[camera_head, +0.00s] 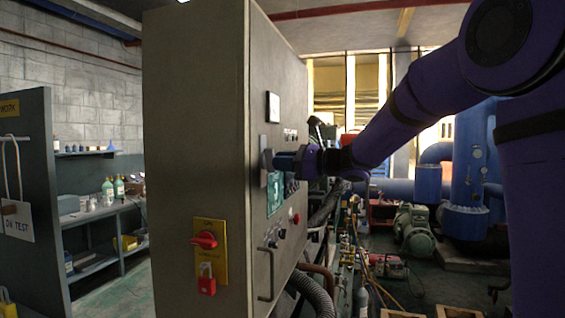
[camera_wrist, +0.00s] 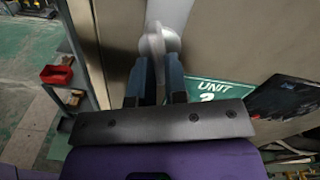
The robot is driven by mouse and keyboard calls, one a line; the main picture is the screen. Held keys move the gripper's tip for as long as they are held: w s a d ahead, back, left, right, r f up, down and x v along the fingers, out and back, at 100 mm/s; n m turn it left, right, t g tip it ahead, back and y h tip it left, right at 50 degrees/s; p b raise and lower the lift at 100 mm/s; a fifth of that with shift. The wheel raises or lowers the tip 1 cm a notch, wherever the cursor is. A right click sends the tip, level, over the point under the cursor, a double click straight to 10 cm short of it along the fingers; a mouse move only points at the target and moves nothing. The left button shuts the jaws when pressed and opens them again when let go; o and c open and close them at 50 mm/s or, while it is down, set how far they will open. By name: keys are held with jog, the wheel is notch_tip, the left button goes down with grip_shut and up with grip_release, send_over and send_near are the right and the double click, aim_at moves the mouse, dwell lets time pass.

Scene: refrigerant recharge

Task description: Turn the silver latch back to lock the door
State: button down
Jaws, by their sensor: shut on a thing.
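The silver latch (camera_wrist: 153,42) is on the cabinet door, at the top middle of the wrist view. In the head view the latch (camera_head: 265,166) shows edge-on on the door face, left of my gripper. My gripper (camera_wrist: 156,75) is shut on the latch, with its two dark fingers on either side of the latch's narrow part. In the head view my gripper (camera_head: 277,161) reaches the door from the right. The door (camera_head: 282,100) looks flush with the tall grey cabinet (camera_head: 195,120). The far end of the latch is cut off in the wrist view.
A green unit sign (camera_wrist: 215,90) is just right of my fingers. Hoses (camera_head: 318,285) hang near the cabinet's lower right. A red bin (camera_wrist: 57,74) sits on shelving.

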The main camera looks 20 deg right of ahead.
jog(key=shift+f, duration=0.1)
jog(key=m, duration=0.3)
jog(key=c, duration=1.2)
grip_release()
jog(key=shift+v, duration=4.55)
jog(key=shift+a, duration=0.1)
